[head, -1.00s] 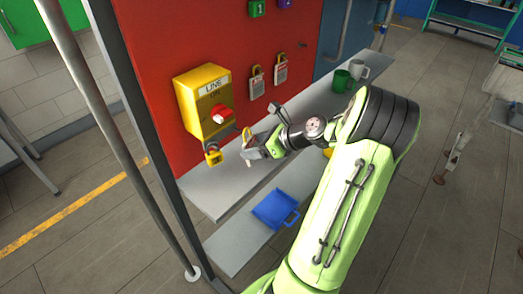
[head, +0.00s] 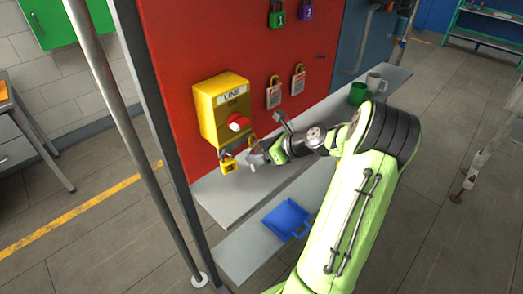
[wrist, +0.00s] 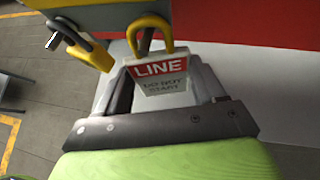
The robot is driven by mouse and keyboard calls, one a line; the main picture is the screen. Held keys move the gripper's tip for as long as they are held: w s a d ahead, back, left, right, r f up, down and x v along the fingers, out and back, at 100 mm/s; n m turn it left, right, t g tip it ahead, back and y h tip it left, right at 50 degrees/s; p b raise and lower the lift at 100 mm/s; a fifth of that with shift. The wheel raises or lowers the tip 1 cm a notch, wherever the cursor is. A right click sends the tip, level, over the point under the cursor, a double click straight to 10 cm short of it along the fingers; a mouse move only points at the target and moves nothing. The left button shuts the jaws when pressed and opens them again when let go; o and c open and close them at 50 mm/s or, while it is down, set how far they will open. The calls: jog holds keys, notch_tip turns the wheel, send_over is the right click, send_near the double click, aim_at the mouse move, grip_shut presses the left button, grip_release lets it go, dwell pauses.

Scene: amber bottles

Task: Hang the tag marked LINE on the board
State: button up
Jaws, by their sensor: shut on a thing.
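My gripper (head: 257,156) is shut on the tag marked LINE (wrist: 160,76), which also reads DO NOT START. The tag has a yellow loop (wrist: 150,30) at its top, and the jaws grip its sides. In the head view the held tag is small and hard to make out, just right of a yellow padlock (head: 228,163). That padlock hangs below a yellow box (head: 222,100) labelled LINE on the red board (head: 190,40). In the wrist view the padlock (wrist: 90,48) is left of the tag's loop, with a gap visible between them.
Two tags with yellow loops (head: 273,97) (head: 298,84) hang on the board right of the box. Green (head: 277,15) and purple (head: 305,10) padlocks are above. A grey shelf (head: 225,198) runs below, with cups (head: 357,93) at its far end.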

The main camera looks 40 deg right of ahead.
dwell(0.3)
jog(key=o, duration=1.1)
jog(key=p+v, duration=0.3)
jog(key=v, duration=1.3)
jog(key=shift+w+a, duration=0.1)
jog(key=shift+w, duration=0.1)
